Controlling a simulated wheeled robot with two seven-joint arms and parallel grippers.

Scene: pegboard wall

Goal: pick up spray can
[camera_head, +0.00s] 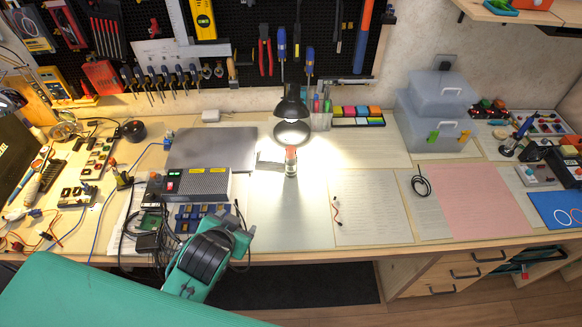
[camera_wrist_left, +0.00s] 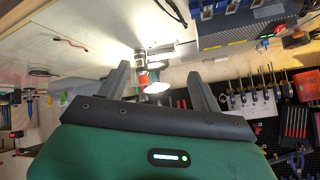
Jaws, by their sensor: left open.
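The spray can (camera_head: 290,161) is a small can with a red and a pale band. It stands upright on the lit middle of the workbench, just in front of the desk lamp. In the left wrist view the can (camera_wrist_left: 141,68) appears beyond the fingers, between their tips and nearer the left finger. My left gripper (camera_wrist_left: 160,80) is open and empty, with the can apart from it. In the head view my green left arm reaches in from the lower left over the bench's front edge, and the fingers are hard to make out. My right gripper is in neither view.
The lamp (camera_head: 291,108) stands close behind the can. A grey power supply box (camera_head: 205,184) and a closed laptop (camera_head: 212,148) lie left of it. Paper with a red wire (camera_head: 368,210) lies to the right. Clear bench surface lies in front of the can.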

